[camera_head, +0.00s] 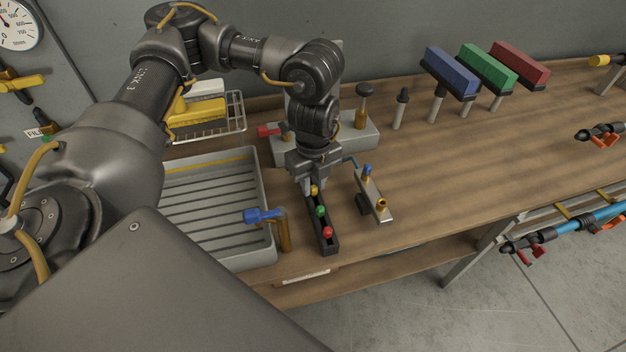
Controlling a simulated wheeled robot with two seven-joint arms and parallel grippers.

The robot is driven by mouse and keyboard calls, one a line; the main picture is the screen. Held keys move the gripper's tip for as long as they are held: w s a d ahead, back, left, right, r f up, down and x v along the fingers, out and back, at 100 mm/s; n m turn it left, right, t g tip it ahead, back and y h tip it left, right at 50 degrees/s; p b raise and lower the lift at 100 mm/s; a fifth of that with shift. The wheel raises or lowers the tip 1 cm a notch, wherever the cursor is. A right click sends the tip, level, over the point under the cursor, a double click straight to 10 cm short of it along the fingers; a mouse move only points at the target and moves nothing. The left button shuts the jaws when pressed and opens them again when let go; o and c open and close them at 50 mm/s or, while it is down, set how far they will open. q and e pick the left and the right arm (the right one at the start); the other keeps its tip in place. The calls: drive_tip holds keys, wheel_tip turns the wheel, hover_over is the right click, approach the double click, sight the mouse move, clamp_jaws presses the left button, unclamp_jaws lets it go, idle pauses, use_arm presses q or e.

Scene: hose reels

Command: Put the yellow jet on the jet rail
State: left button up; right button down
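The yellow jet (314,190) is a small yellow knob at the far end of a narrow dark rail (327,248), in line with a green jet (321,211) and a red jet (327,232). My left gripper (312,184) points down over that far end, its fingers close to the yellow jet. Whether they touch or grip it is hard to tell. Right of the dark rail, a pale metal bar (374,192) carries a blue-tipped piece (367,171) and a brass fitting (382,203). I cannot tell for certain which is the jet rail. My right gripper is out of view.
A grey block (368,137) stands behind my gripper. Blue, green and red brushes (486,68) stand at the back. The wooden bench is clear right of the metal bar.

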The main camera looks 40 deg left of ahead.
sight(313, 187)
use_arm(q)
drive_tip(key=shift+o, duration=1.2)
wheel_tip(313, 187, up, 13)
drive_tip(key=shift+r, duration=0.15)
